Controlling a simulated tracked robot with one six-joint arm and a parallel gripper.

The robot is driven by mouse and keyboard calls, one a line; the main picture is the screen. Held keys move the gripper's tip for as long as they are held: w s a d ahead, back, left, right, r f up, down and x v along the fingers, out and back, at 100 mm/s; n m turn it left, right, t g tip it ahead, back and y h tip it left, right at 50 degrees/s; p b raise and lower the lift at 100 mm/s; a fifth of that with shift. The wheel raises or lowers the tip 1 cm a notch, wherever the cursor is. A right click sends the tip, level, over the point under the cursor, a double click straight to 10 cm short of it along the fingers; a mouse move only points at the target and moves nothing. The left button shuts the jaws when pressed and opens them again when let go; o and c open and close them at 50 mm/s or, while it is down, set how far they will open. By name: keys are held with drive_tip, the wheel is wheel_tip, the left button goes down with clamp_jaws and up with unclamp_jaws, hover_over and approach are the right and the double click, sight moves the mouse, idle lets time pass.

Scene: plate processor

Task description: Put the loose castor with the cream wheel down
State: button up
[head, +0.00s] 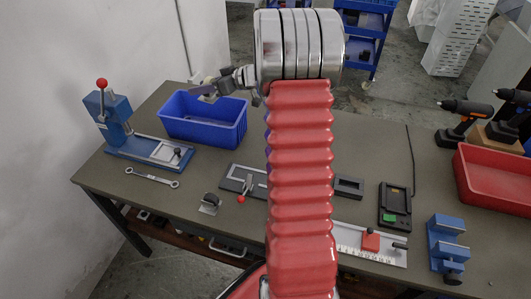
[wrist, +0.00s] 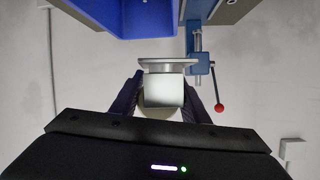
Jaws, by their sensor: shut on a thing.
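My gripper (head: 208,90) is held out above the blue bin (head: 205,118), near its back edge in the head view. In the wrist view my gripper (wrist: 163,100) is shut on the castor (wrist: 166,82). The castor's flat mounting plate points away from the gripper, and its pale bracket and cream wheel sit between the dark fingers. The wheel is partly hidden. In the head view the held castor is too small to make out clearly. Another castor (head: 210,203), with a dark wheel, stands on the table (head: 215,170) at the front.
A blue lever press (head: 110,115) with a red knob stands left of the bin. A wrench (head: 152,177) lies before it. Fixtures, a ruler stop (head: 350,243) and a red tray (head: 495,178) lie right. Bare table surrounds the standing castor.

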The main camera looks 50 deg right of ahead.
drive_tip(key=n+y, duration=0.1)
drive_tip(key=n, duration=0.1)
hover_over(254, 143)
wheel_tip(254, 143, down, 6)
drive_tip(key=r, duration=0.1)
drive_tip(key=shift+f+g, duration=0.25)
drive_tip(key=shift+g, duration=0.15)
drive_tip(key=shift+m, duration=0.3)
wheel_tip(254, 143, down, 14)
drive_tip(key=shift+w+f, duration=0.1)
drive_tip(key=shift+f, duration=1.85)
drive_tip(key=shift+f, duration=0.1)
drive_tip(key=o, duration=1.2)
drive_tip(key=shift+o, duration=0.2)
